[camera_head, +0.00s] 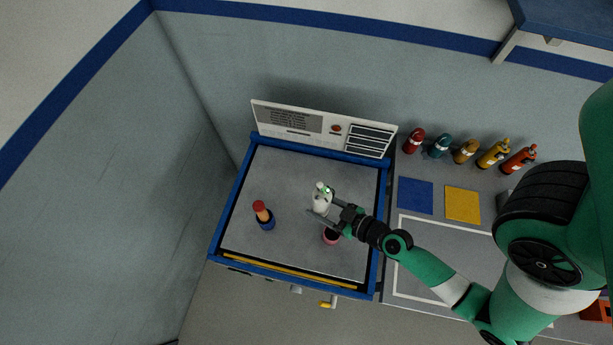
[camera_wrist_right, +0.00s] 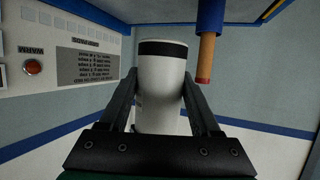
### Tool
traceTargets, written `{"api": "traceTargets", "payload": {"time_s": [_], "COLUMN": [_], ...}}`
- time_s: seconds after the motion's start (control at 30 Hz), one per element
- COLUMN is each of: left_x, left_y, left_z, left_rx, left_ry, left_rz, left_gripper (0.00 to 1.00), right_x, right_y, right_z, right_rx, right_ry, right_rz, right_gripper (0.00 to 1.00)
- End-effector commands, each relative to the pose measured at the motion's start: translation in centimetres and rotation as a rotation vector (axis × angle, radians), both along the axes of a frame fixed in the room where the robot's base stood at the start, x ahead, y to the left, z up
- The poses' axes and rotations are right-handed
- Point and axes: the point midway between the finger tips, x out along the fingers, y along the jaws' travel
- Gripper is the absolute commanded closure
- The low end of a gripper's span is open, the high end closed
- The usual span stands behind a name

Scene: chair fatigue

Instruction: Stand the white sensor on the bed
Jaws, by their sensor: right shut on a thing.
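The white sensor (camera_head: 320,200) is a small white cylinder over the right half of the grey bed (camera_head: 290,175), which has a blue frame. In the right wrist view the sensor (camera_wrist_right: 162,95) has a black band near one end and sits between the two dark fingers. My right gripper (camera_head: 324,209) is shut on it; the fingers (camera_wrist_right: 160,95) are on either side of its body. I cannot tell whether the sensor touches the bed. My left gripper is not in view.
A blue holder with an orange, red-topped piece (camera_head: 262,211) stands on the bed at left. A pink-rimmed dark cup (camera_head: 331,237) is close to my right gripper. A white panel (camera_head: 322,128) rises behind the bed. Several coloured bottles (camera_head: 465,151) stand at right. The bed's upper part is clear.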

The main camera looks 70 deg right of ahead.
Motion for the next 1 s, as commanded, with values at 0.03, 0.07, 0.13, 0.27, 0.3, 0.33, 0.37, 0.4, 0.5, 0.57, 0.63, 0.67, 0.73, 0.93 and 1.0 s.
{"api": "traceTargets", "payload": {"time_s": [0.03,0.07,0.13,0.27,0.3,0.33,0.37,0.4,0.5,0.57,0.63,0.67,0.73,0.93,1.0], "left_x": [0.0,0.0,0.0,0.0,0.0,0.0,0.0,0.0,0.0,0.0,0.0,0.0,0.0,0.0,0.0], "left_y": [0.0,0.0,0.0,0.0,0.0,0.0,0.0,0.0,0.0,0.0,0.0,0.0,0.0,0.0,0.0], "left_z": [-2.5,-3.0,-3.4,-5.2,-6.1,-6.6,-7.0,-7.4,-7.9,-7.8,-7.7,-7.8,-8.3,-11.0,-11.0], "left_rx": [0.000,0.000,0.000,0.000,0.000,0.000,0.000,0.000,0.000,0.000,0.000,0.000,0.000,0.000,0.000], "left_ry": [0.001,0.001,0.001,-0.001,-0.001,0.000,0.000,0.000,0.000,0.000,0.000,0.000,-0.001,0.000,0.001], "left_rz": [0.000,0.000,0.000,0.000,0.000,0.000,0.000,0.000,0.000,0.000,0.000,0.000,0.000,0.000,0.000], "left_gripper": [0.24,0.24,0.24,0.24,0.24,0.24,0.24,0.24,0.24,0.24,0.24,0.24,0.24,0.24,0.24], "right_x": [0.9,1.4,2.7,4.8,5.2,5.5,5.8,6.1,6.6,6.7,6.8,6.8,7.0,7.2,7.2], "right_y": [-1.4,-2.2,-3.7,-6.3,-6.8,-7.2,-7.5,-7.9,-8.6,-8.7,-8.7,-8.7,-9.0,-9.3,-9.3], "right_z": [-1.7,-2.0,-2.5,-4.9,-6.0,-6.5,-7.0,-7.6,-8.2,-8.3,-8.2,-8.2,-8.8,-12.3,-12.4], "right_rx": [-0.005,-0.005,-0.005,-0.003,-0.002,-0.002,-0.002,-0.002,-0.002,0.000,0.000,0.000,-0.001,0.001,0.001], "right_ry": [-0.008,-0.009,-0.006,-0.002,-0.003,-0.003,-0.002,-0.001,-0.001,0.000,0.000,0.000,-0.001,0.002,0.000], "right_rz": [-0.014,-0.014,-0.010,-0.003,-0.003,-0.003,-0.003,-0.001,-0.001,-0.001,-0.001,-0.001,-0.002,0.000,-0.001], "right_gripper": [0.99,0.99,0.99,0.99,0.99,0.99,0.99,0.99,0.99,0.99,0.99,0.99,0.99,0.99,0.99]}}
